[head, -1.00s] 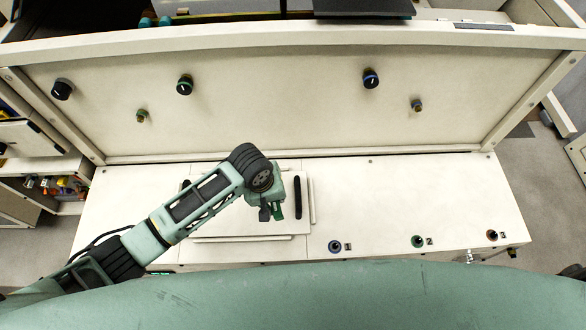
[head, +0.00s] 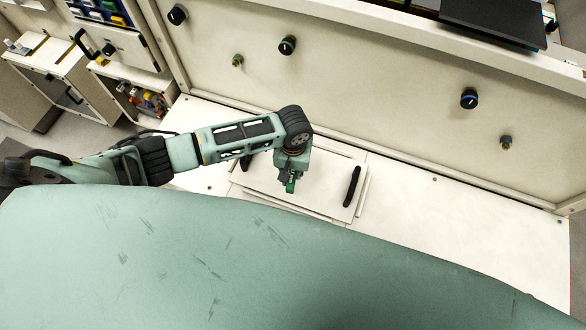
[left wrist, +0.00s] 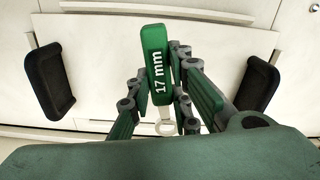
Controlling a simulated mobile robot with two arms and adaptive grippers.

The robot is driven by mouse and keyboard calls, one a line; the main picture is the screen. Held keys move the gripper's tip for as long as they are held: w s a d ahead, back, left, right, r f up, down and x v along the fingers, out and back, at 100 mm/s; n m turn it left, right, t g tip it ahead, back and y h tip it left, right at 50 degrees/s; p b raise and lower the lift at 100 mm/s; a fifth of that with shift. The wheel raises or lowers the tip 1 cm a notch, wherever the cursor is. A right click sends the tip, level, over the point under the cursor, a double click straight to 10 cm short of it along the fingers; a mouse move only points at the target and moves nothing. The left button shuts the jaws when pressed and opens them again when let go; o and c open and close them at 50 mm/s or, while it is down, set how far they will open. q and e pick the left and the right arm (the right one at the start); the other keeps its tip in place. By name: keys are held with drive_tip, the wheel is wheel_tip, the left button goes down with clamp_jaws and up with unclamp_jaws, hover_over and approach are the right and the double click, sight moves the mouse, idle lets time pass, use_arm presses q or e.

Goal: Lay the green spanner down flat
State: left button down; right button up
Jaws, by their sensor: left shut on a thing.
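The green spanner (left wrist: 154,65) shows in the left wrist view with "17 mm" in white on its broad green handle. A pale ring end (left wrist: 165,127) shows at its lower part. My left gripper (left wrist: 162,100) is shut on it, with a finger on each side. In the head view my left gripper (head: 289,178) hangs over a white panel with black handles, and a small green part of the spanner (head: 291,186) shows at its tip. I cannot tell whether the spanner touches the panel. My right gripper is not in view.
The white panel (head: 315,190) has a black handle (head: 351,187) at its right and another at its left. A white wall (head: 370,90) with knobs rises behind. The white counter (head: 450,220) is bare to the right. Bins with coloured items (head: 140,98) stand at the left.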

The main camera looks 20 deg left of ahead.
use_arm(q)
drive_tip(key=shift+f+b, duration=1.3)
drive_tip(key=shift+f, duration=1.7)
drive_tip(key=shift+f, duration=0.2)
drive_tip(key=shift+f+b, duration=0.35)
drive_tip(key=shift+f, duration=0.05)
drive_tip(key=c, duration=1.5)
unclamp_jaws()
drive_tip(key=shift+c, duration=0.2)
drive_tip(key=shift+r, duration=0.15)
wheel_tip(320, 180, up, 12)
drive_tip(key=shift+f, duration=0.1)
